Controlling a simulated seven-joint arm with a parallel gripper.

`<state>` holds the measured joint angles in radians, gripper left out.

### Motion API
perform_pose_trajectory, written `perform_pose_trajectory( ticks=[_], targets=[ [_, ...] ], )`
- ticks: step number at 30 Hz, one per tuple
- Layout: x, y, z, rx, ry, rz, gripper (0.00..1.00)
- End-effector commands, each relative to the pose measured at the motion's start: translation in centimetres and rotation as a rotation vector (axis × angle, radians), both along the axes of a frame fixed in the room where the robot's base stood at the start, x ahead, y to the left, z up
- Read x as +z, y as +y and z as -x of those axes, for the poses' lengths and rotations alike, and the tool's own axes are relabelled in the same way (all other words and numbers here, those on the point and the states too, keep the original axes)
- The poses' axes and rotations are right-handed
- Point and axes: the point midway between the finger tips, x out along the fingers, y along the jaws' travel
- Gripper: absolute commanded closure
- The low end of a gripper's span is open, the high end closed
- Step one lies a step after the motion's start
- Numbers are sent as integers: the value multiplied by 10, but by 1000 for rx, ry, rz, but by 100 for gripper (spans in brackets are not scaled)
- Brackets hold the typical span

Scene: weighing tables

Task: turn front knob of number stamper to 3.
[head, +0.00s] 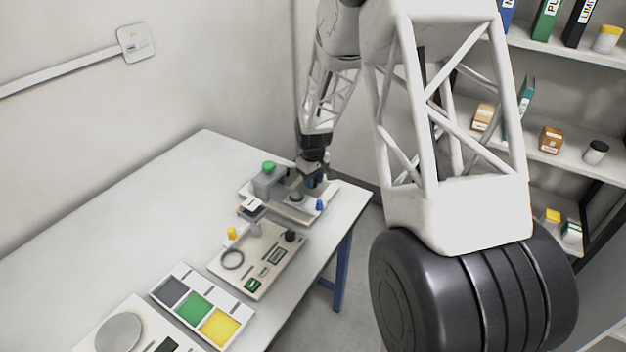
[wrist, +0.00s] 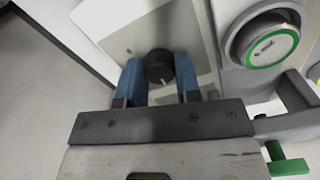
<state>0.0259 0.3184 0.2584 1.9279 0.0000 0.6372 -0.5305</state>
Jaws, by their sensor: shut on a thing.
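The number stamper appears to be the grey and white device (head: 268,184) with a green top at the far end of the table. My gripper (head: 313,182) is over its right part, pointing down. In the wrist view, the black round knob (wrist: 159,67) with a white pointer line sits between my two blue fingers, which are shut on its sides. The line points down and slightly right in that view. No numbers are readable around the knob. In the wrist view, a round part with a green ring (wrist: 265,45) and a green handle (wrist: 286,161) lie to the right.
Nearer on the white table (head: 130,225) stand a panel (head: 222,270) with a ring and a black knob, a tray (head: 236,338) with grey, green and yellow compartments, and a scale (head: 118,333). Shelves (head: 560,150) hold binders and jars at right. The table's left side is clear.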

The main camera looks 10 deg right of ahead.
Motion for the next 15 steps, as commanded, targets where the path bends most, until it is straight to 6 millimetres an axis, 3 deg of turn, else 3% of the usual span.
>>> perform_pose_trajectory(
  ticks=[15],
  targets=[
    [0, 0, 0, -358, -1, 0, 93]
  ],
)
